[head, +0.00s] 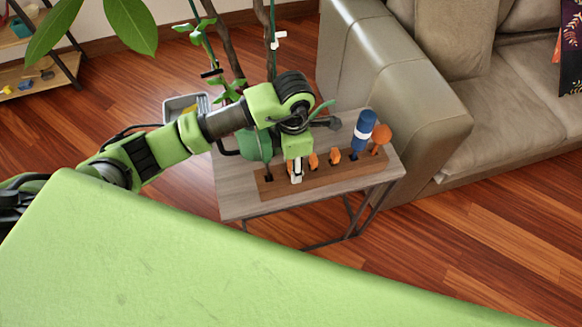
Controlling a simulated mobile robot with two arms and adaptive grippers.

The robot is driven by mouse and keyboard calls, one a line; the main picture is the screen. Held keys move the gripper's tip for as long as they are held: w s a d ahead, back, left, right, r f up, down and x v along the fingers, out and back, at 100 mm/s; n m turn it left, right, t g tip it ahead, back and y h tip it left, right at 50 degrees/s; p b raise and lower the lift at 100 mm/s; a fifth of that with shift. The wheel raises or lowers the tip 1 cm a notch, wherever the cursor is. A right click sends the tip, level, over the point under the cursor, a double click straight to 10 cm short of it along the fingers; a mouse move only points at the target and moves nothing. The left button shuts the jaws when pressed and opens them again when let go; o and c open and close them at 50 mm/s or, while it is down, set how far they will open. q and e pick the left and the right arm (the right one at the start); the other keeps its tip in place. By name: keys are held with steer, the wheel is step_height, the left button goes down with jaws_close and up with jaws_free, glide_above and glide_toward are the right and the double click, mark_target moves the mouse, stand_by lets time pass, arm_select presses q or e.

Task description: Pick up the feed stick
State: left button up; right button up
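A wooden rack (325,182) lies on the small side table. Upright in it, from the right, stand an orange round-topped piece (380,138), a blue-and-white cylinder on a dark stem (363,130) and two small orange pieces (335,157). A green-and-white upright part shows under my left wrist, its white foot (296,179) at the rack. I cannot tell which of these is the feed stick. My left gripper (297,148) is above the left half of the rack, pointing down. Its fingertips are not clear against the items there. My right gripper is out of view.
A green watering can (256,146) stands close behind the rack's left end, partly hidden by my arm. A potted plant (231,88) rises behind the table (235,205). A grey sofa (400,70) stands close on the right. Wooden floor (480,240) is open in front.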

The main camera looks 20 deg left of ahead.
arm_select(q)
steer(key=c, duration=0.9)
steer(key=shift+r, duration=0.15)
